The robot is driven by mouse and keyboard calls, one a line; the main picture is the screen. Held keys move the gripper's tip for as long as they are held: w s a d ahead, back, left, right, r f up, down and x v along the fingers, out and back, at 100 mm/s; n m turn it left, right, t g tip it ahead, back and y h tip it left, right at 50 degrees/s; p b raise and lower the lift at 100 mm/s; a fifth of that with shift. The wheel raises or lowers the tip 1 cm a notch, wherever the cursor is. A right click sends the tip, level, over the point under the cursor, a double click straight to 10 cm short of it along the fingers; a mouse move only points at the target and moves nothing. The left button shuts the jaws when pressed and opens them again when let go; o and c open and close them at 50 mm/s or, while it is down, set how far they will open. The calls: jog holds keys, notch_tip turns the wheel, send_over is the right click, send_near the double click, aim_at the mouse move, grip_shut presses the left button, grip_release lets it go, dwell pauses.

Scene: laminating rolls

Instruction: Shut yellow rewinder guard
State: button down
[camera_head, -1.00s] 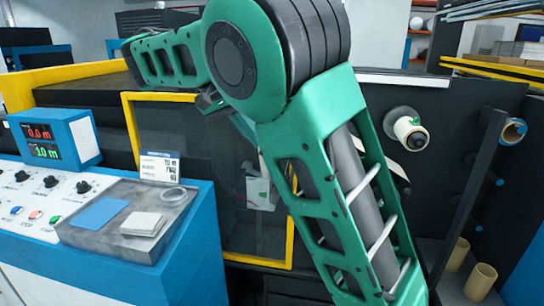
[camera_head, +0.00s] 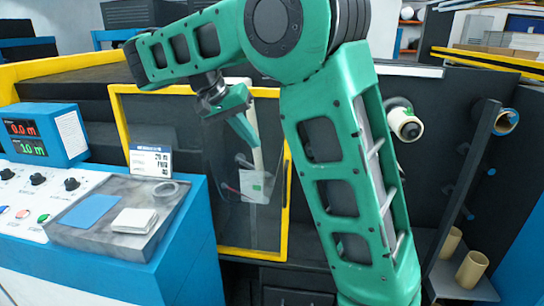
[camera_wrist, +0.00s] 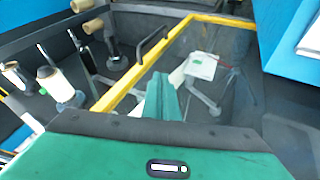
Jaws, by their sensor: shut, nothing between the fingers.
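The yellow rewinder guard (camera_head: 287,205) is a yellow frame around a clear panel, seen upright on the machine front in the head view. The wrist view shows its yellow frame (camera_wrist: 131,85) running diagonally, with a black bar handle (camera_wrist: 151,45) beside it. My gripper (camera_head: 250,138) is shut and empty, pointing down in front of the upper right part of the panel in the head view. Its green fingers (camera_wrist: 164,97) also show in the wrist view, beside the yellow bar. I cannot tell whether they touch the guard. My arm hides part of the frame's top edge.
A blue control console (camera_head: 190,235) with knobs, buttons and a display box (camera_head: 45,135) stands at the left, close to the guard. Rollers (camera_head: 405,125) and cardboard cores (camera_head: 472,270) are at the right. A white label (camera_head: 256,186) shows behind the clear panel.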

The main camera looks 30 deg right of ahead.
aim_at(276, 155)
jog(key=x, duration=0.5)
jog(key=shift+s+d+f, duration=0.1)
jog(key=shift+d+f, duration=0.15)
jog(key=shift+f, duration=0.05)
jog(key=shift+s+d+f, duration=0.15)
jog(key=shift+s+d, duration=0.65)
jog(key=shift+d, duration=0.05)
jog(key=shift+s+d+f, duration=0.15)
jog(key=shift+s+d, duration=0.25)
jog(key=shift+d, duration=0.15)
